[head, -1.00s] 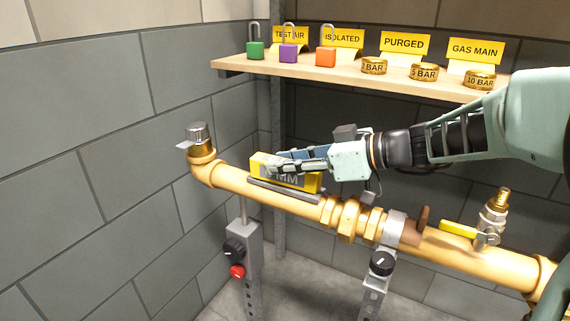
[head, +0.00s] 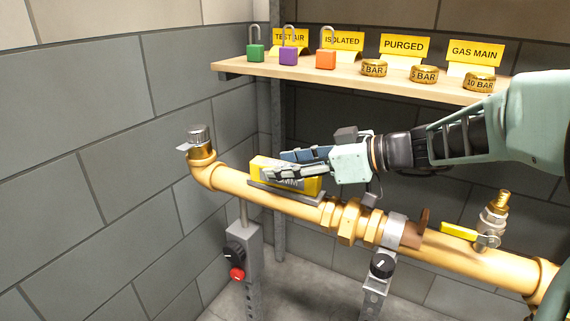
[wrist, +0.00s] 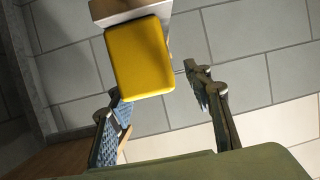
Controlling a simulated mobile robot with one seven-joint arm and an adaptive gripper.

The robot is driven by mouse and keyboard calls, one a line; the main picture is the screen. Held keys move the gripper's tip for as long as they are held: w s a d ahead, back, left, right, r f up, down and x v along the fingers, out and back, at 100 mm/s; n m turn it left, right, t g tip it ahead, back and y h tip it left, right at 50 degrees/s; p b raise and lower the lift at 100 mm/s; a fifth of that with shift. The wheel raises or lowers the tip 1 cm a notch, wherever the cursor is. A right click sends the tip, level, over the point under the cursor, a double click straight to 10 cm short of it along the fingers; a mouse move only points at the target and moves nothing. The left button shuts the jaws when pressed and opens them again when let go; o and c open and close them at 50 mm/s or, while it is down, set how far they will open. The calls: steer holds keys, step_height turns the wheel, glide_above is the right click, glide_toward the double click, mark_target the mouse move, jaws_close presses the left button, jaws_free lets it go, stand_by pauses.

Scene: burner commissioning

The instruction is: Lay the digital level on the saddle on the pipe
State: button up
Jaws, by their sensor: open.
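The digital level (head: 258,164) is a yellow block lying along a thin grey saddle (head: 310,198) on the left part of the brass-coloured pipe (head: 226,181). It appears to rest on the saddle, lined up with the pipe; my fingers hide part of it. My gripper (head: 274,165) is open, with one finger on the near side of the level and the other behind it. In the wrist view the level's yellow end (wrist: 140,55) shows beyond the spread fingers (wrist: 154,82), overlapping the left fingertip; contact cannot be told.
A wooden shelf (head: 340,78) behind holds padlocks, yellow signs and brass rings. The pipe has an upturned capped end (head: 197,138) at left, a union (head: 348,221) at centre and a yellow-handled valve (head: 458,231) at right. Stands with knobs support it.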

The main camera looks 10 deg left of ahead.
steer(key=v, duration=1.2)
steer(key=shift+a, duration=0.1)
